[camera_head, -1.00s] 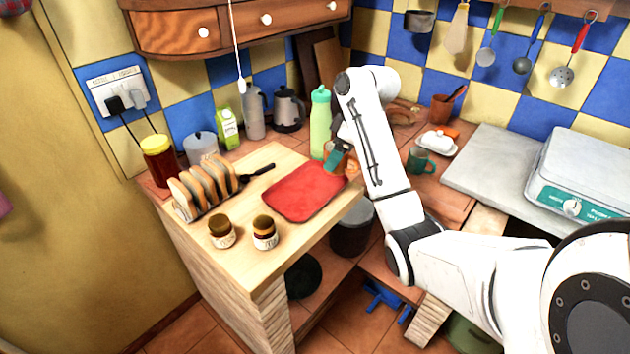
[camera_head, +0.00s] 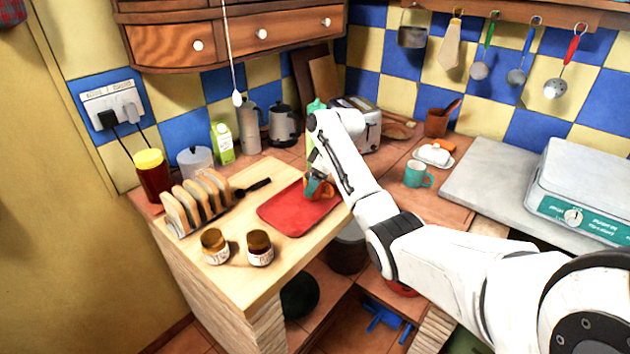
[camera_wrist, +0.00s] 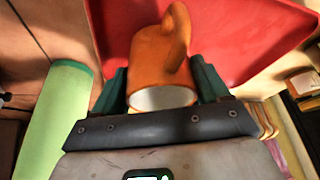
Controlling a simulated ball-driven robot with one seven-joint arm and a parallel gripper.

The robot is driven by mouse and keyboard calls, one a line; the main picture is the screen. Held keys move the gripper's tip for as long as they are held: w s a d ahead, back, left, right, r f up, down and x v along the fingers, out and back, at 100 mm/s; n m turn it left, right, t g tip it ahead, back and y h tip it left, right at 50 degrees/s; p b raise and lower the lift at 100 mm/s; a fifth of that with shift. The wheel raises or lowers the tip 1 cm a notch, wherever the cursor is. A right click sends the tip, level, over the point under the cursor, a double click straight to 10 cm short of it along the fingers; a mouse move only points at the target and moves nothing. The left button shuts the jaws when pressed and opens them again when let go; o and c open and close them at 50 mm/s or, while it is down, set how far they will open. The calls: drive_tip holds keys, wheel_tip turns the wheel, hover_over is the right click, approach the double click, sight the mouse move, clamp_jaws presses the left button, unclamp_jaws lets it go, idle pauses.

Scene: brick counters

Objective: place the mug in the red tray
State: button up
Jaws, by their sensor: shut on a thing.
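My gripper (camera_head: 316,178) is shut on an orange mug (camera_head: 320,189) above the right part of the red tray (camera_head: 280,213). In the wrist view the mug (camera_wrist: 158,55) sits between the teal fingers of my gripper (camera_wrist: 160,84), with its handle away from the palm and its white-lined opening toward the palm. The red tray (camera_wrist: 245,30) fills the background there. The tray lies flat on the wooden counter and looks empty. I cannot tell whether the mug touches it. My arm hides part of the tray's surroundings.
A toast rack (camera_head: 200,200) and two jars (camera_head: 260,248) stand left of and in front of the tray. A green bottle (camera_wrist: 55,115) stands close behind my gripper. A teal mug (camera_head: 416,174) and a butter dish (camera_head: 434,155) stand on the tiled counter to the right.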

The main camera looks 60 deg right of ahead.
drive_tip(key=shift+f, duration=0.15)
drive_tip(key=shift+f, duration=0.2)
drive_tip(key=o, duration=1.2)
drive_tip(key=shift+c, duration=0.2)
drive_tip(key=shift+r, duration=0.3)
drive_tip(key=v, duration=1.1)
drive_tip(key=shift+s+r+b, duration=0.25)
drive_tip(key=shift+r+b, duration=0.05)
drive_tip(key=shift+r, duration=0.05)
